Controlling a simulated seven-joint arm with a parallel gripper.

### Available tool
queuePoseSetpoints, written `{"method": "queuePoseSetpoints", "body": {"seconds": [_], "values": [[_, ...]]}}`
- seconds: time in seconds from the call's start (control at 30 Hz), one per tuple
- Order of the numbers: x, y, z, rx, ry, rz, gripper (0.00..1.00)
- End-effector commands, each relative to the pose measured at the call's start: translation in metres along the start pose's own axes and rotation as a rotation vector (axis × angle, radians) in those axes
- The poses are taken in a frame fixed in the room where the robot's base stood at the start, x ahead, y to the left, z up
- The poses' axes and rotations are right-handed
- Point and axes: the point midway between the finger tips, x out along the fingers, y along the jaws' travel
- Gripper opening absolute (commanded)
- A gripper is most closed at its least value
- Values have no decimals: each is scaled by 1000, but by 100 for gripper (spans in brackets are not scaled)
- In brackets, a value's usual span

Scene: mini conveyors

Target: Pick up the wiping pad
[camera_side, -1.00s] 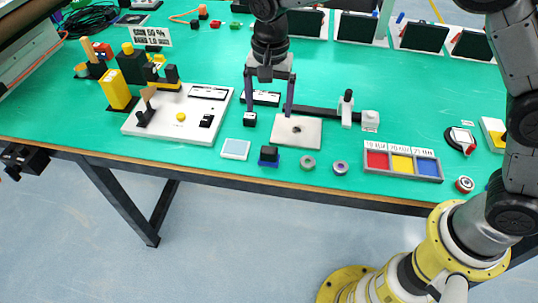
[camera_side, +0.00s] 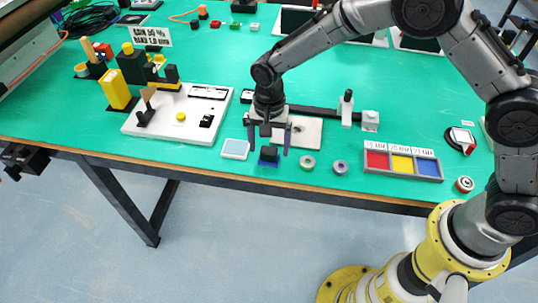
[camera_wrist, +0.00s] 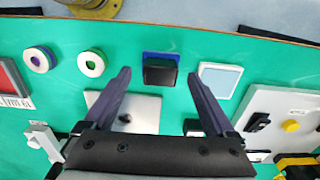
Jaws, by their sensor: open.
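The wiping pad, a blue base with a black block-shaped grip on top (camera_side: 269,155), lies near the table's front edge. In the wrist view its black grip (camera_wrist: 160,73) appears between my two fingertips, with a blue strip beyond it. My gripper (camera_side: 268,151) is open, with one finger on each side of the pad in the side view. In the wrist view the fingers (camera_wrist: 158,74) are spread, with gaps on both sides of the black grip. I cannot tell exactly how far the fingertips are above the table.
A light-blue square tile (camera_side: 235,148) lies just left of the pad, and two tape rolls (camera_side: 308,163) (camera_side: 341,168) lie to its right. Behind is a light plate (camera_side: 306,131). A white board (camera_side: 172,128) stands left, and a three-colour tray (camera_side: 403,163) right.

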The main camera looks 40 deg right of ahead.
Motion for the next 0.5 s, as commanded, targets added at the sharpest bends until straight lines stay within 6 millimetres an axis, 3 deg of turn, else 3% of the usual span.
{"method": "queuePoseSetpoints", "body": {"seconds": [0.13, 0.4, 0.5], "values": [[17, 0, 0, 0, 0, 0, 90], [20, 0, 0, 0, 0, -1, 90], [20, 0, 0, 0, 0, -1, 76]]}}
